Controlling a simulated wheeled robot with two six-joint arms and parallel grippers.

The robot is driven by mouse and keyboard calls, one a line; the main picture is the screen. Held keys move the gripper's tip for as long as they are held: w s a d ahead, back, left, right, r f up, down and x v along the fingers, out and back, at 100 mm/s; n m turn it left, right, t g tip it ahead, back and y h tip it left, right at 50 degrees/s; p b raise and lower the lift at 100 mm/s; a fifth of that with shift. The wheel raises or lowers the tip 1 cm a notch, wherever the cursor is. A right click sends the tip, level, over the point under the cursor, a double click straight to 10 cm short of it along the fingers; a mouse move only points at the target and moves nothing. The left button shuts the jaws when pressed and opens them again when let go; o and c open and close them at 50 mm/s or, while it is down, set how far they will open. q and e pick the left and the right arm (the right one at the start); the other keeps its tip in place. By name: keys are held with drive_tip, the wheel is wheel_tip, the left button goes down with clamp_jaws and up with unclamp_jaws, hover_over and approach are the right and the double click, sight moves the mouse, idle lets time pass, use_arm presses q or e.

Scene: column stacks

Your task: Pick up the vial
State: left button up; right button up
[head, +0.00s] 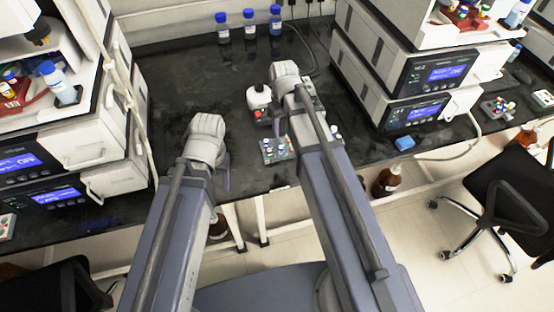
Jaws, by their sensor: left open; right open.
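A small grey rack (268,158) with several capped vials (268,150) stands on the black bench near its front edge. Which one is the vial of the task I cannot tell. My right gripper (281,132) is above and just behind the rack, with its fingers pointing down; it is open and no vial shows in it. My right arm hides part of the rack's right side. My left gripper (227,178) is open and empty at the bench's front edge, left of the rack.
A white device (258,97) stands behind the rack. Blue-capped bottles (249,22) stand at the back. Instrument stacks (420,85) flank the bench left and right. The bench's left middle is clear.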

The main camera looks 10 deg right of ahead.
sight(281, 147)
drive_tip(key=shift+f+b, duration=1.35)
drive_tip(key=shift+f, duration=0.1)
wheel_tip(281, 147, down, 5)
drive_tip(key=b, duration=0.5)
drive_tip(key=shift+a, duration=0.15)
clamp_jaws()
